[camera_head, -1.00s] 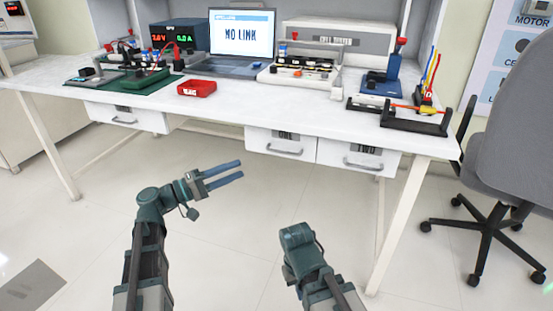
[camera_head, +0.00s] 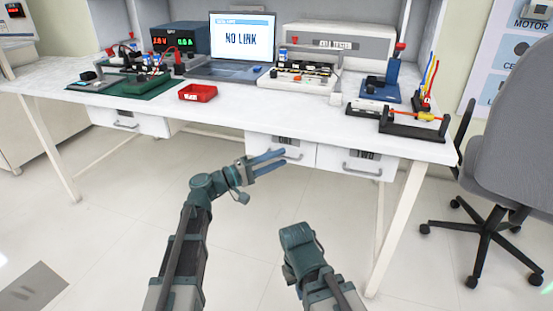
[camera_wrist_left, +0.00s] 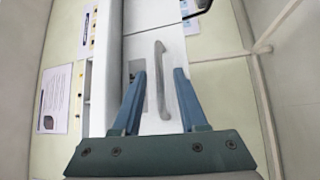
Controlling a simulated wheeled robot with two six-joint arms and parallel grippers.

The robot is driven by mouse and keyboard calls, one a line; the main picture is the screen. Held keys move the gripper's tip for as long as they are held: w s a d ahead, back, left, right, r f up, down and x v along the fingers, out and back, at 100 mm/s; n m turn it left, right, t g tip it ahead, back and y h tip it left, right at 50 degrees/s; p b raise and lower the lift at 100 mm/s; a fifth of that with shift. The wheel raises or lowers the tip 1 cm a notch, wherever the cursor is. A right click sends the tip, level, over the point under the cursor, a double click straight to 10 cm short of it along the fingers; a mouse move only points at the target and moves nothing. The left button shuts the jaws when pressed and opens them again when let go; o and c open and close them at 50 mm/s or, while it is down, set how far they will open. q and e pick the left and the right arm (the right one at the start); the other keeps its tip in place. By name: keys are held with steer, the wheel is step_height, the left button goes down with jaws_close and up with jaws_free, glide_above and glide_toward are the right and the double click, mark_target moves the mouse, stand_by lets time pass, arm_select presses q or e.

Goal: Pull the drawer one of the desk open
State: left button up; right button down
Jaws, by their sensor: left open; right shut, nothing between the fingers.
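The white desk (camera_head: 240,112) has two drawers side by side under its right half. The left one, drawer one (camera_head: 256,145), has a partly hidden label and looks closed. Its grey handle (camera_head: 289,154) is just beyond my left fingertips; it also shows in the left wrist view (camera_wrist_left: 160,62). My left gripper (camera_head: 284,160) is open and empty. In the left wrist view the handle lies between the finger lines, its lower end beside the right finger; contact cannot be told. My right gripper (camera_head: 298,238) is low in front of the desk, its fingers hidden.
Drawer TWO (camera_head: 356,160) is right of drawer one; another drawer (camera_head: 128,121) is at the left. A desk leg (camera_head: 398,225) and an office chair (camera_head: 500,170) stand right. A laptop (camera_head: 242,42), red tray (camera_head: 198,92) and devices cover the desktop. The floor in front is clear.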

arm_select(q)
jaws_close()
stand_by(1.4)
